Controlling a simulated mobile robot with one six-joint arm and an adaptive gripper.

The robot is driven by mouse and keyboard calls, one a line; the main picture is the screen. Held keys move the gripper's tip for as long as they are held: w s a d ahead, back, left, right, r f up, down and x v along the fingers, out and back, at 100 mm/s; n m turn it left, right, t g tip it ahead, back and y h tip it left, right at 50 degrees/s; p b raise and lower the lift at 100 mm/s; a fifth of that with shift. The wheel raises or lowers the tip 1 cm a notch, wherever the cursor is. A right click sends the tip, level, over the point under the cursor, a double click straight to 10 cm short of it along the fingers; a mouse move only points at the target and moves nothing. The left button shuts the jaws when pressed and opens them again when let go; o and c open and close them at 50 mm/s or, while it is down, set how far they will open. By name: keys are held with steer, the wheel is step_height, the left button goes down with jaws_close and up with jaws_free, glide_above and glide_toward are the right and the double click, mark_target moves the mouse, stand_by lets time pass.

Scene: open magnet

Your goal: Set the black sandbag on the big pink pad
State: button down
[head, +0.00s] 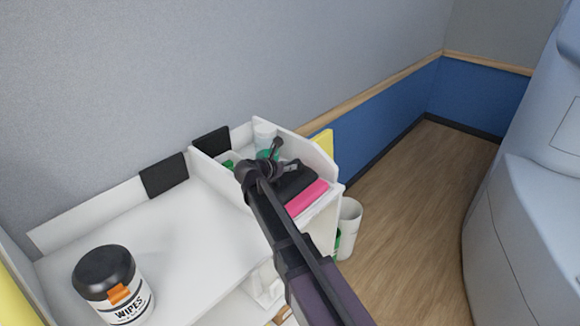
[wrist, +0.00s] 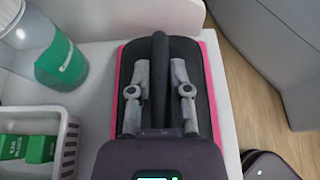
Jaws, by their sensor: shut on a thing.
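The black sandbag (head: 294,180) lies over the big pink pad (head: 308,199) in the far compartment of the white counter. In the wrist view the sandbag (wrist: 201,52) covers most of the pad, and a thin pink rim (wrist: 216,95) shows around it. The bag looks level and lined up with the pad; whether its full weight rests there I cannot tell. My gripper (wrist: 160,75) is shut on the bag's upright black strap handle, one finger on each side. In the head view my gripper (head: 272,160) is above the bag, partly hidden by my arm.
A green-labelled bottle (wrist: 60,62) and a white basket with green boxes (wrist: 68,150) stand left of the pad. White side panels (head: 310,155) bound the compartment. A wipes tub (head: 112,283) stands on the otherwise clear near counter (head: 180,235). A white bin (head: 350,215) is beside the counter.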

steer(key=shift+s, duration=0.1)
stand_by(0.3)
steer(key=shift+c, duration=2.4)
jaws_free()
steer(key=shift+s+r, duration=0.1)
